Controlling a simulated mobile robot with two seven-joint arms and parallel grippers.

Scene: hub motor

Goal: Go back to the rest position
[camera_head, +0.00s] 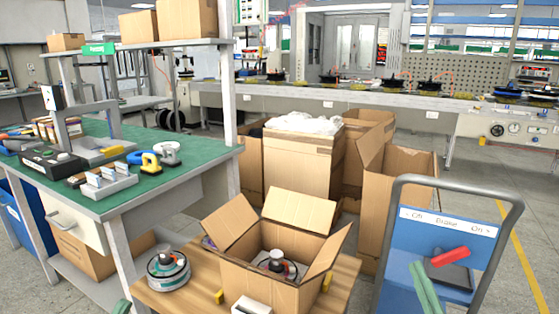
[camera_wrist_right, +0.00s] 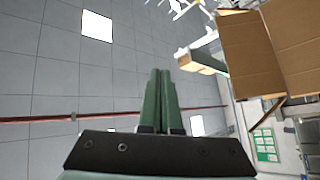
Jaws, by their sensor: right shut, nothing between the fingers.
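My right gripper (camera_head: 426,288) shows at the lower right of the head view, in front of the blue panel. In the right wrist view its green fingers (camera_wrist_right: 162,102) are together with nothing between them, pointing up toward the ceiling. A green tip at the bottom edge of the head view looks like my left gripper (camera_head: 122,307); only a sliver shows, so its jaws cannot be judged. An open cardboard box (camera_head: 262,287) stands on a wooden table with a hub motor (camera_head: 277,265) inside. Another hub motor (camera_head: 168,270) sits left of the box.
A blue panel with a grey tube frame (camera_head: 407,250) and red handle (camera_head: 450,257) stands at right. A green-topped workbench (camera_head: 125,185) with tools is at left. Large cartons (camera_head: 300,165) stand behind the box. Open floor lies at far right (camera_head: 540,215).

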